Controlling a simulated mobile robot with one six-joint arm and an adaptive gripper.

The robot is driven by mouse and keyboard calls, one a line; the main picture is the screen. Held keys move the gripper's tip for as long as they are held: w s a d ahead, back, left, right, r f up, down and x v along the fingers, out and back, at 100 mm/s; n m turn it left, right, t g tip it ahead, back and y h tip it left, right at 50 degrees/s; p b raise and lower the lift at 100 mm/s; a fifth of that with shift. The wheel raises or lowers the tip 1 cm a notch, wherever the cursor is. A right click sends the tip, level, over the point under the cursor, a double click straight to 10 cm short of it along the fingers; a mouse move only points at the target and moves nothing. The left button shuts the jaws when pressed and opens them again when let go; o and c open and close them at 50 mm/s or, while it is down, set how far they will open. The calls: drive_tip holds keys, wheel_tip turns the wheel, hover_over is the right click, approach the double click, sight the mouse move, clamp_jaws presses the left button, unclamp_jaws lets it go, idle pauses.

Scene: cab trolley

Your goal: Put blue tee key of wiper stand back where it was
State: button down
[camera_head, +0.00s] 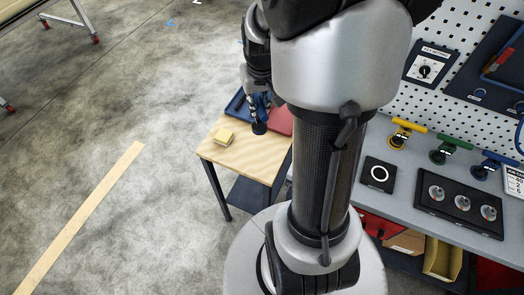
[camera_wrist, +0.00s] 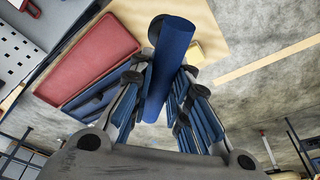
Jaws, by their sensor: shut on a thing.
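My gripper (camera_head: 259,106) is shut on the blue tee key (camera_wrist: 172,62), above the small wooden-topped table (camera_head: 240,160). In the wrist view the key's thick blue bar runs lengthwise between my fingers (camera_wrist: 158,95). A dark round part shows beside the bar's far end. The rest of the key is hidden by the bar and fingers. I cannot tell which thing is the wiper stand. A row of tee-handled fittings on the bench has a yellow one (camera_head: 408,126), a green one (camera_head: 452,143) and a blue one (camera_head: 498,158).
The table carries a yellow block (camera_head: 223,136), a red tray (camera_wrist: 95,62) and a blue tray (camera_head: 238,103). Open floor lies left.

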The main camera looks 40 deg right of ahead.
wheel_tip(320, 180, down, 18)
drive_tip(key=d+n+t+b, duration=0.1)
drive_tip(key=b, duration=0.5)
drive_tip(key=shift+w+d, duration=0.15)
drive_tip(key=shift+d, duration=0.15)
drive_tip(key=c, duration=1.5)
unclamp_jaws()
drive_tip(key=shift+r, duration=0.1)
